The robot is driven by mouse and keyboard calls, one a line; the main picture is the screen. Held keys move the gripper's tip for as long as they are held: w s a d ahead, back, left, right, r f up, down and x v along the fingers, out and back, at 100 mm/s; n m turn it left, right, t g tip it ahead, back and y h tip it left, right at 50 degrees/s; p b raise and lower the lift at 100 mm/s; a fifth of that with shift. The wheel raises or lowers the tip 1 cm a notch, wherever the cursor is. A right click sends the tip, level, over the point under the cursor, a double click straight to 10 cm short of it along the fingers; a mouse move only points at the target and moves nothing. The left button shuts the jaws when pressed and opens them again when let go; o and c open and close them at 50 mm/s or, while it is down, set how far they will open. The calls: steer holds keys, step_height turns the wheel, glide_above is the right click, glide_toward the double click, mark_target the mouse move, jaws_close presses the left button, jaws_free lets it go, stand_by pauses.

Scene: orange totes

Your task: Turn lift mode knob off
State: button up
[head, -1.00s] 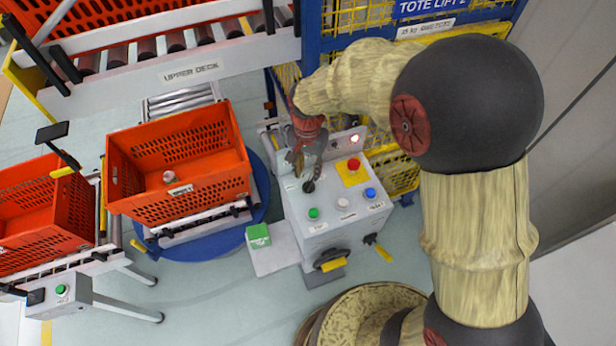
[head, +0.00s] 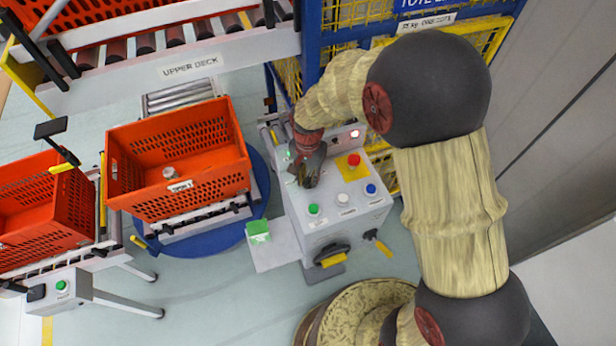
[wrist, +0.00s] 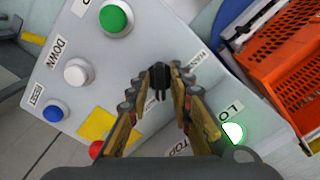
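The black knob (wrist: 158,82) sits on the sloped grey control panel (head: 325,222), beside a partly readable label. In the wrist view it stands between the two fingertips of my gripper (wrist: 157,88). The fingers are apart, one on each side of the knob; the right fingertip looks very close to it, but I cannot tell whether it touches. In the head view my gripper (head: 308,178) is down over the panel and hides the knob. A lamp (wrist: 234,132) near the right finger glows green.
A green button (wrist: 116,18), a white button (wrist: 76,72), a blue button (wrist: 54,110) and a red button (wrist: 96,149) on yellow share the panel. An orange tote (head: 180,200) stands left of it. A blue and yellow fence (head: 310,60) rises behind.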

jaws_close()
steer(key=shift+n, duration=0.3)
steer(key=n, duration=0.4)
steer(key=shift+d, duration=0.1)
steer(key=shift+d+n, duration=0.1)
steer(key=shift+n, duration=1.9)
steer(key=shift+o, duration=1.3)
jaws_free()
